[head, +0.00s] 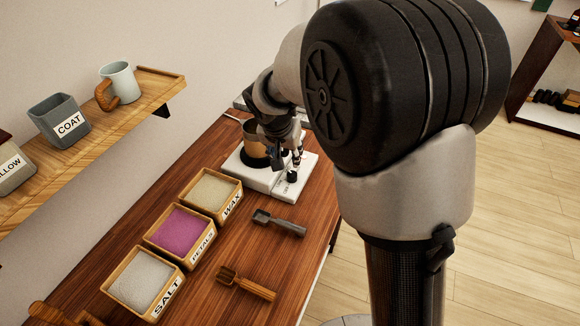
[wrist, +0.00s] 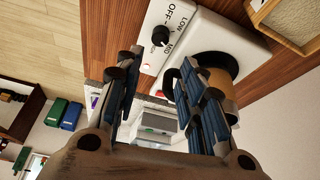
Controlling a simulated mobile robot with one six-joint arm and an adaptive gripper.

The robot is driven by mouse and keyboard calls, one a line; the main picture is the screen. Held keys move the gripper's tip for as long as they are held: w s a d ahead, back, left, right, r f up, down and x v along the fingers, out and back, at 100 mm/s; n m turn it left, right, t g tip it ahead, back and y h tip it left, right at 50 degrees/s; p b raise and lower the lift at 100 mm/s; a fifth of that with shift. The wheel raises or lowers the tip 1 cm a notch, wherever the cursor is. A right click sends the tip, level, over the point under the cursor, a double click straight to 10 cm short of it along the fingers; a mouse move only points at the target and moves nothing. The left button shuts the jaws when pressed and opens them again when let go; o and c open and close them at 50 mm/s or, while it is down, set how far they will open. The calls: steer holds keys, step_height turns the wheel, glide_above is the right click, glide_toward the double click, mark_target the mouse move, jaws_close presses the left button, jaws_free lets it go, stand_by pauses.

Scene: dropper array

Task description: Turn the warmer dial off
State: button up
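The white warmer (head: 262,181) stands at the far end of the wooden table, with a pot (head: 256,146) on its dark round plate. Its black dial (head: 292,177) is on the front right part of the top. In the wrist view the dial (wrist: 159,37) sits beside the printed words OFF, LOW and MID; I cannot tell which one it points to. My gripper (head: 287,156) is above the warmer, close to the dial. In the wrist view my gripper (wrist: 152,77) has its fingers apart with nothing between them, and the dial lies just beyond the fingertips.
Boxes of wax (head: 212,191), petals (head: 179,229) and salt (head: 140,277) line the table's left side. A dark scoop (head: 280,222) and a wooden scoop (head: 247,284) lie to their right. A wall shelf (head: 128,115) holds a mug and containers. A small red light (wrist: 147,67) shows near the dial.

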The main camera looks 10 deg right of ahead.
mark_target(292, 174)
steer(key=b+x, duration=0.3)
steer(key=x, duration=1.1)
steer(key=shift+f, duration=0.15)
steer(key=shift+c, duration=0.5)
steer(key=c, duration=0.7)
